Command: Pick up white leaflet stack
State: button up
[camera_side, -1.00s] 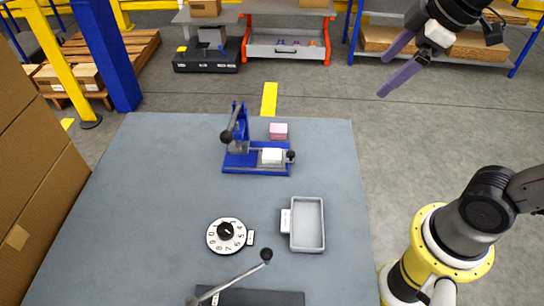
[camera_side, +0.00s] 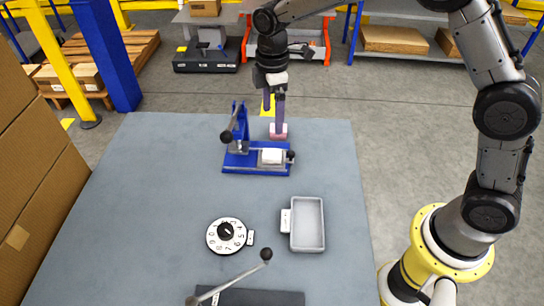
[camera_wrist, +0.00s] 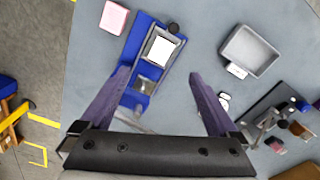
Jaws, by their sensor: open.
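The white leaflet stack (camera_side: 272,156) lies in the holder at the right end of the blue lever fixture (camera_side: 240,162) on the grey table. In the wrist view the white stack (camera_wrist: 161,50) is ahead of the fingers, between their lines. My gripper (camera_side: 273,121) is open and empty, pointing down above the back part of the table. One finger overlaps the pink stack (camera_side: 278,129) in the side view. The wrist view shows that pink stack (camera_wrist: 114,17) well clear of my gripper (camera_wrist: 160,73), up and to the left.
The fixture's black-knobbed lever (camera_side: 228,135) stands up at its left. A grey tray (camera_side: 322,226), a numbered dial (camera_side: 226,236) and another lever device (camera_side: 250,296) are nearer the front. Cardboard boxes (camera_side: 40,190) stand at the left. The left-middle table is clear.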

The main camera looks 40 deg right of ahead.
aim_at(272, 153)
notch_tip(272, 153, down, 13)
jog(key=shift+a+r, duration=0.1)
jog(key=shift+r, duration=0.1)
grip_shut()
dwell(0.7)
